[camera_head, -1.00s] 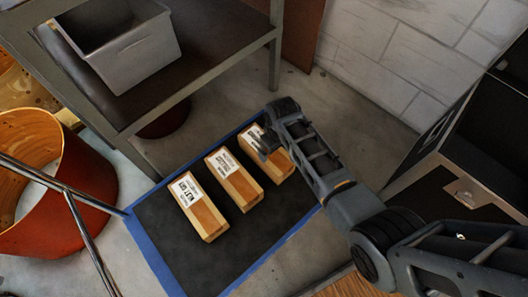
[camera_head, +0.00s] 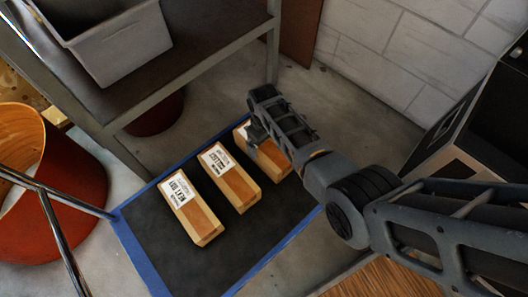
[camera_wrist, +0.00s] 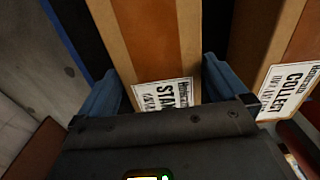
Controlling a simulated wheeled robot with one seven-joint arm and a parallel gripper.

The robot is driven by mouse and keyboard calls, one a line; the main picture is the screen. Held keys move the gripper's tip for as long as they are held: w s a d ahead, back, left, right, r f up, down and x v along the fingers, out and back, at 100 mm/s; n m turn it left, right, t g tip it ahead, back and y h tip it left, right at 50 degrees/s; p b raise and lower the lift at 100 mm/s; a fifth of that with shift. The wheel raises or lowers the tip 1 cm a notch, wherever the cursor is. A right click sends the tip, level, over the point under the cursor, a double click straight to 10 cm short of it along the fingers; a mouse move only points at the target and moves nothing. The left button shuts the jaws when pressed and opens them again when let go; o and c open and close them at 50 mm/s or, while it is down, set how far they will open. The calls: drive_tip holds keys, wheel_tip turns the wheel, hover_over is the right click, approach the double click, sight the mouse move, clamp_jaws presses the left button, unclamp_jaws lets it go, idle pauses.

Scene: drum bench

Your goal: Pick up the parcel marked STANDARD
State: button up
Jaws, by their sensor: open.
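The parcel whose label begins "STAN" (camera_wrist: 155,40) fills the middle of the wrist view, a tan box with a brown band and a white label. It is the rightmost of three parcels in the head view (camera_head: 278,163), partly hidden by my arm. My gripper (camera_wrist: 162,88) is open, with one blue finger on each side of this parcel near its labelled end. I cannot tell whether the fingers touch it. In the head view my gripper (camera_head: 257,132) is over that parcel's far end.
The COLLECT parcel (camera_head: 235,185) lies beside it, with a NEXT DAY parcel (camera_head: 200,222) further left. All lie on a dark mat with blue edging (camera_head: 150,245). A shelf with a grey bin (camera_head: 120,50) stands behind, an orange drum (camera_head: 60,215) at left, a black case (camera_head: 480,110) at right.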

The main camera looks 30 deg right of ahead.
drive_tip(key=shift+f, duration=0.25)
drive_tip(key=c, duration=1.3)
drive_tip(key=shift+c, duration=0.7)
drive_tip(key=shift+r, duration=0.1)
